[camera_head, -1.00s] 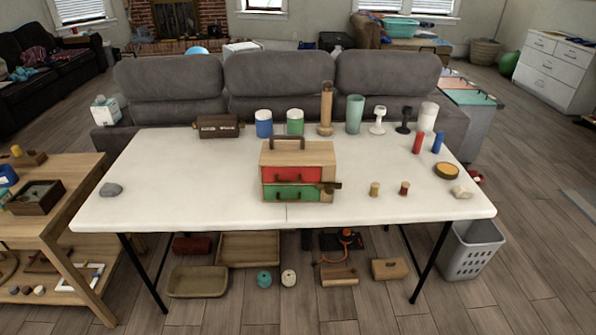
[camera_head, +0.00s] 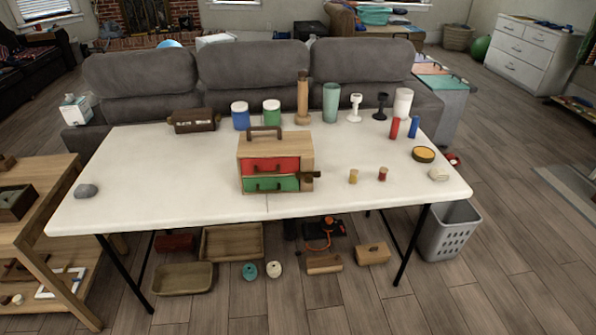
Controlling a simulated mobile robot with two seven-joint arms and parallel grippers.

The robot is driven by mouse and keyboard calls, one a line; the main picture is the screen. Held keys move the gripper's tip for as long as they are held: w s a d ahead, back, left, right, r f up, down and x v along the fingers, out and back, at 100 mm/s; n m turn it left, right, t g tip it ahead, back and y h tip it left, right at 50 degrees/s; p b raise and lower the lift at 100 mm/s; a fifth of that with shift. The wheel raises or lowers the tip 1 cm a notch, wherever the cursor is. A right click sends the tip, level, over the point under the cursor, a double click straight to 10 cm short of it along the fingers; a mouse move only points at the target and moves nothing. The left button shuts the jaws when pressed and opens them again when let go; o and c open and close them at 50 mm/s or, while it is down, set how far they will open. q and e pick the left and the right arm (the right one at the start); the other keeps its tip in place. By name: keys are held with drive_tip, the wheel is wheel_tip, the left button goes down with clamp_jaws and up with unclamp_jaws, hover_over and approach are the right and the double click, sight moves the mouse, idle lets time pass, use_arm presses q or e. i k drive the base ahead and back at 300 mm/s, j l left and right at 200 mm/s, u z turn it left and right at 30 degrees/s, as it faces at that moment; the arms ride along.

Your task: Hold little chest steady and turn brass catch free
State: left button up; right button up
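The little chest (camera_head: 304,150) stands upright near the middle of the white table. It is pale wood with a dark handle on top, a red drawer (camera_head: 262,166) above and a green drawer (camera_head: 262,184) below. Both drawers look shut. A small brown catch (camera_head: 311,175) sticks out at the chest's right front edge, beside the drawers; its exact setting is too small to tell. Neither of my grippers shows in the head view, and nothing touches the chest.
The white table (camera_head: 150,185) has bare room left and in front of the chest. Small spools (camera_head: 353,176) and a yellow-topped disc (camera_head: 423,154) lie to its right. Cups and canisters (camera_head: 240,115) line the back edge. A grey sofa (camera_head: 240,75) stands behind; a wooden shelf (camera_head: 40,235) stands left.

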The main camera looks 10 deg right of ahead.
sight(308, 177)
drive_tip(key=i+j+z, duration=0.1)
drive_tip(key=z, duration=0.3)
drive_tip(key=i+j+z, duration=0.1)
drive_tip(key=z, duration=0.3)
drive_tip(key=j+z, duration=0.25)
drive_tip(key=z, duration=0.15)
drive_tip(key=i+j+z, duration=0.2)
drive_tip(key=j, duration=0.35)
drive_tip(key=k+j+z, duration=0.15)
drive_tip(key=j, duration=0.75)
drive_tip(key=i+j, duration=0.1)
drive_tip(key=j, duration=0.3)
